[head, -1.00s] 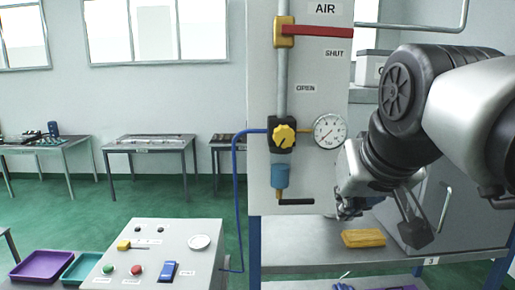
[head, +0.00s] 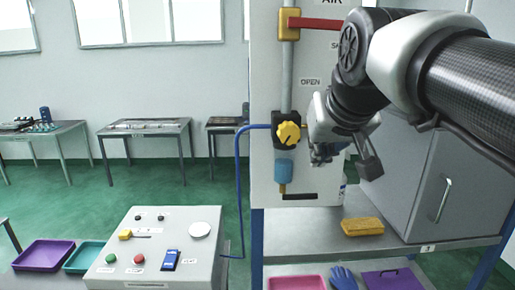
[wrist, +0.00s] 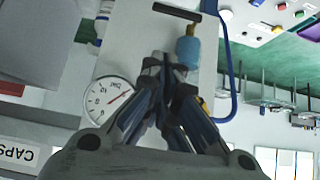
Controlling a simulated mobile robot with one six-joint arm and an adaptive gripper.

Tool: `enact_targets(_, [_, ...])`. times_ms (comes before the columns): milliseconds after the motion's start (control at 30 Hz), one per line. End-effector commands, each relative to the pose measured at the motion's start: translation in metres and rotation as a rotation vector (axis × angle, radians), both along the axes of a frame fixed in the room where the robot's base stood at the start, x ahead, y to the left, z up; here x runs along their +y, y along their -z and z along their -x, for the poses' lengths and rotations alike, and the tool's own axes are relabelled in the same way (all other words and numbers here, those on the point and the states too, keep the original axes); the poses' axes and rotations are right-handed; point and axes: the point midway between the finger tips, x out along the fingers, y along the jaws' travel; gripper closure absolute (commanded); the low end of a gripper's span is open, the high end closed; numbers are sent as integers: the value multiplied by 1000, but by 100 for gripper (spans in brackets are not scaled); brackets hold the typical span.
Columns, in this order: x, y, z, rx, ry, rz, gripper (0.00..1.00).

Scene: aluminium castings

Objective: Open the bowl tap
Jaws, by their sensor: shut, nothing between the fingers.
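The bowl tap's black handle (head: 298,196) lies level, pointing right from a brass stem under the blue bowl (head: 284,168) on the air panel. In the wrist view the handle (wrist: 177,12) shows at the top, beyond the blue bowl (wrist: 187,50). My gripper (head: 322,158) is in front of the panel, right of the bowl and higher than the handle. It is apart from the handle and holds nothing. In the wrist view the fingertips (wrist: 164,62) are together, pointing toward the bowl and handle.
A yellow regulator knob (head: 288,133) sits above the bowl, with a red shut-off lever (head: 315,23) higher up. The gauge (wrist: 108,101) is close beside my fingers. A blue hose (head: 237,190) hangs left. A yellow block (head: 362,226) lies on the bench below.

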Motion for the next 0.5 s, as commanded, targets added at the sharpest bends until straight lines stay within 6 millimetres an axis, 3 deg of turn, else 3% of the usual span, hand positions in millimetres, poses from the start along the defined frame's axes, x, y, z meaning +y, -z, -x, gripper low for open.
enact_targets(300, [0, 50, -48, 5, 0, 0, 100])
enact_targets(500, [0, 77, -45, 3, 0, 0, 100])
